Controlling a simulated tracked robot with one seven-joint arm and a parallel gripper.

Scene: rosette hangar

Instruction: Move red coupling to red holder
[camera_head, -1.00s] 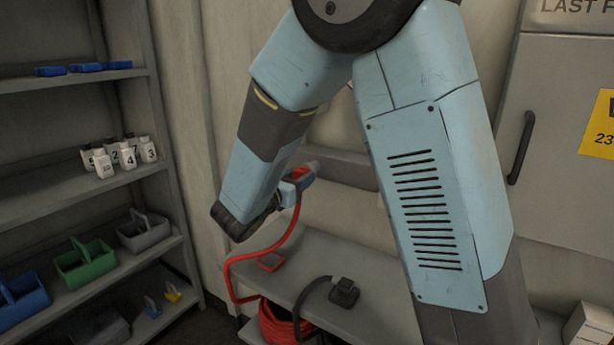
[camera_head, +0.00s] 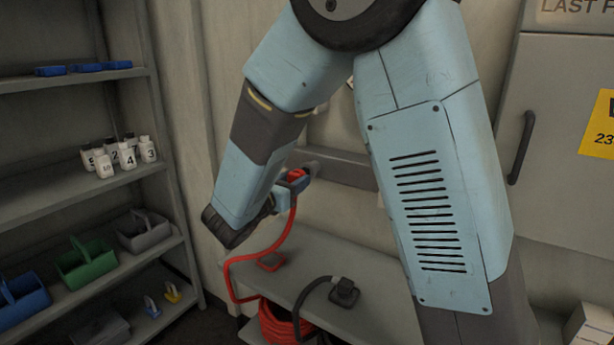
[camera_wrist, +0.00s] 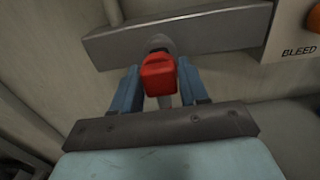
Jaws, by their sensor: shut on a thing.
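The red coupling (camera_wrist: 159,76) is between the two blue fingers of my gripper (camera_wrist: 158,92) in the wrist view, and the gripper is shut on it. In the head view the red coupling (camera_head: 297,174) shows small at the end of my gripper (camera_head: 290,188), with a red hose running down from it. A grey nozzle-like part shows just beyond the coupling, in front of a grey wall rail (camera_wrist: 180,32). I cannot tell whether the coupling touches it.
A black coupling with a hose (camera_head: 343,292) lies on the low grey bench (camera_head: 325,262). A coiled red hose (camera_head: 285,325) hangs beneath it. A shelf unit at left holds white bottles (camera_head: 128,156) and coloured caddies (camera_head: 85,262). A "BLEED" label (camera_wrist: 298,50) is right of the rail.

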